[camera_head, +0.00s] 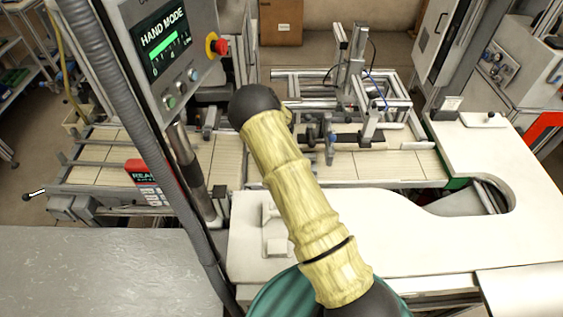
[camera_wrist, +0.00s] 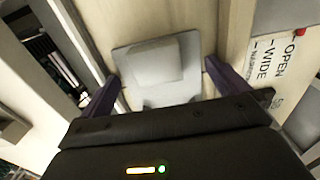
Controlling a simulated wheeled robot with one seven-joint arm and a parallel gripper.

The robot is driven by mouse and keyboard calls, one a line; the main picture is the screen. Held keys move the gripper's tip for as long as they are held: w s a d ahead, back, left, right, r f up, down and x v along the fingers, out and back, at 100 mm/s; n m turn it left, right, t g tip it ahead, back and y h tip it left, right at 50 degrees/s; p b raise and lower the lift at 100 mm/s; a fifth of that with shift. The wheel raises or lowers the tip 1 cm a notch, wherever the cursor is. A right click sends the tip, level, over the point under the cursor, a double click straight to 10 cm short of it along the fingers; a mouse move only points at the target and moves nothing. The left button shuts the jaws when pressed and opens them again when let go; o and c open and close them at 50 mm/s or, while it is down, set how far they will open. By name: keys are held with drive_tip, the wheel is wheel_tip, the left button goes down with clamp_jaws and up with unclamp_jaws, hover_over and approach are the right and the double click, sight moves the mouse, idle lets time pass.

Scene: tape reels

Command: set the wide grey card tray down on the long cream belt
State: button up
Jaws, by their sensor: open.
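The long cream belt (camera_head: 385,165) runs across the head view from left to right, with thin dark seams between its segments. My gripper (camera_wrist: 162,72) shows in the wrist view with its two dark purple fingers apart. Between them is a pale grey flat piece with a raised block on it, which looks like the wide grey card tray (camera_wrist: 158,64). It appears to lie on a cream seamed surface that looks like the belt (camera_wrist: 172,16). Contact with the fingers cannot be told. In the head view my arm hides the gripper, and I cannot make out the tray.
A control panel (camera_head: 163,45) on a post stands at left, with a red sign (camera_head: 150,183) below. A metal frame fixture (camera_head: 350,100) stands over the belt. A white worktop (camera_head: 420,235) lies in front.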

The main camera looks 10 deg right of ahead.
wheel_tip(320, 180, up, 12)
drive_tip(key=b, duration=0.3)
idle(0.6)
drive_tip(key=s+r+n+t, duration=0.1)
drive_tip(key=s+r+n, duration=0.2)
drive_tip(key=s+n, duration=0.3)
drive_tip(key=s+r+n, duration=0.3)
drive_tip(key=s+n, duration=0.4)
drive_tip(key=s, duration=0.5)
drive_tip(key=s+r+n+t, duration=0.1)
drive_tip(key=s+r+n, duration=0.2)
drive_tip(key=s+n, duration=0.4)
drive_tip(key=shift+s+r+t, duration=0.3)
drive_tip(key=shift+s+r, duration=0.05)
drive_tip(key=shift+s, duration=0.8)
